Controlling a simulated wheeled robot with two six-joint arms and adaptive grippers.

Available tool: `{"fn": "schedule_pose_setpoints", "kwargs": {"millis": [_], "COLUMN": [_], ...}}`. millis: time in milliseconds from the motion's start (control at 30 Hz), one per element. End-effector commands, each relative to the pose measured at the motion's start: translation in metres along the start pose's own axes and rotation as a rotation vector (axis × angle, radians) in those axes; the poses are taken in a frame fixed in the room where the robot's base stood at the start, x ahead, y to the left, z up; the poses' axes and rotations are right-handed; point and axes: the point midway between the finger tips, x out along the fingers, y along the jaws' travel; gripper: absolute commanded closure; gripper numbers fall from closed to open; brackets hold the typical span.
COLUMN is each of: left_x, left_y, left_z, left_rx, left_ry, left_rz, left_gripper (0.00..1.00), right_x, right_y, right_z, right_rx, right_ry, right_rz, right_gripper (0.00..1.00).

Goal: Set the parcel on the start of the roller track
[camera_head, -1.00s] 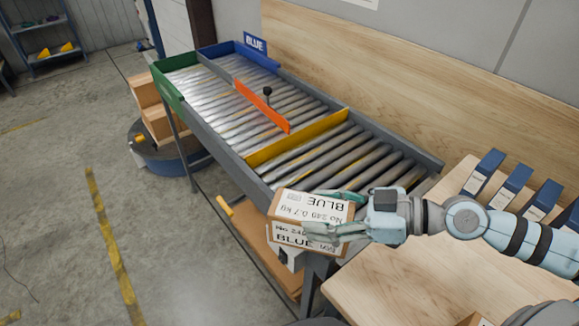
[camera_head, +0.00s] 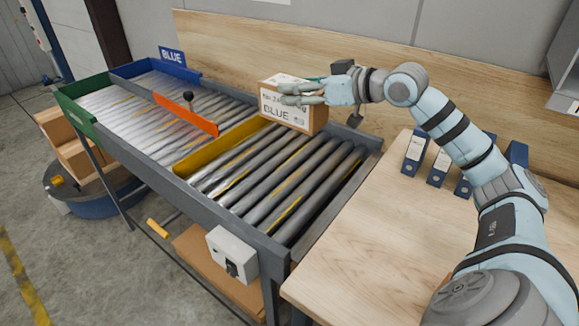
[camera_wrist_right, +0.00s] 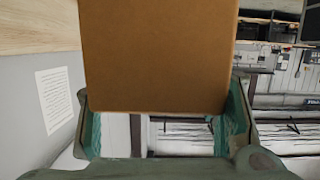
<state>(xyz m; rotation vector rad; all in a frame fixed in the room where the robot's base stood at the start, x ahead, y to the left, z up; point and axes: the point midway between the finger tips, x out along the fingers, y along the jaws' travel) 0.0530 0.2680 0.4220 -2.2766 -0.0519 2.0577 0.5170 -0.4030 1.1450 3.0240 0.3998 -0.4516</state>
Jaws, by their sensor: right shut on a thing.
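The parcel (camera_head: 290,108) is a brown cardboard box with a white label reading BLUE. My right gripper (camera_head: 305,92) is shut on it, and it is held at the back edge of the roller track, near the yellow bar. In the right wrist view the parcel (camera_wrist_right: 158,55) fills the space between the fingers of the gripper (camera_wrist_right: 160,125). I cannot tell whether its underside touches the rollers. The roller track (camera_head: 268,180) has a bare near section of grey rollers in front of the yellow bar (camera_head: 222,148). My left gripper does not show.
An orange diverter arm (camera_head: 186,114) with a black knob lies across the far rollers. The far lanes have a green end (camera_head: 82,94) and a blue end (camera_head: 150,67). A wooden table (camera_head: 385,215) with blue binders (camera_head: 415,150) adjoins the near end. A grey control box (camera_head: 232,254) hangs in front.

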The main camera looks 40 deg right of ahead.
Motion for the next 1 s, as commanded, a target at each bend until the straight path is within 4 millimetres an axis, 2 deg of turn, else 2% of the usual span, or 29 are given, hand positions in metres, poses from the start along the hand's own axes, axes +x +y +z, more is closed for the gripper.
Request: {"fn": "schedule_pose_setpoints", "kwargs": {"millis": [33, 100, 200, 333, 567, 733, 933, 967, 1000], "left_x": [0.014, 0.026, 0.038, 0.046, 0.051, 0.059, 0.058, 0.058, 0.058], "left_y": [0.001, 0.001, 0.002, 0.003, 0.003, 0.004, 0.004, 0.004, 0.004], "left_z": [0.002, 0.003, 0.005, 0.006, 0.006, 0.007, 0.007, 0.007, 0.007], "left_rx": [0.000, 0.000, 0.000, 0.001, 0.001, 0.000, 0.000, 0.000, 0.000], "left_ry": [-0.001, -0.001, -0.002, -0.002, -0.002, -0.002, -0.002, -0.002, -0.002], "left_rz": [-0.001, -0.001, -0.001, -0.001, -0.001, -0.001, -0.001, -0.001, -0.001], "left_gripper": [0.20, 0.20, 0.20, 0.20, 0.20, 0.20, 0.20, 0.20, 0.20], "right_x": [0.006, 0.014, 0.025, 0.035, 0.044, 0.053, 0.053, 0.053, 0.053], "right_y": [-0.001, -0.002, -0.003, -0.004, -0.004, -0.005, -0.005, -0.005, -0.005], "right_z": [0.022, 0.048, 0.082, 0.115, 0.141, 0.170, 0.171, 0.172, 0.172], "right_rx": [-0.001, -0.001, 0.000, 0.001, 0.000, 0.001, -0.003, -0.002, -0.002], "right_ry": [-0.005, -0.007, -0.006, -0.002, 0.002, 0.001, 0.001, -0.002, -0.002], "right_rz": [-0.001, -0.002, -0.004, -0.005, -0.005, -0.005, -0.004, -0.004, -0.004], "right_gripper": [0.99, 0.99, 0.99, 0.99, 0.99, 0.99, 0.99, 0.37, 0.31]}}
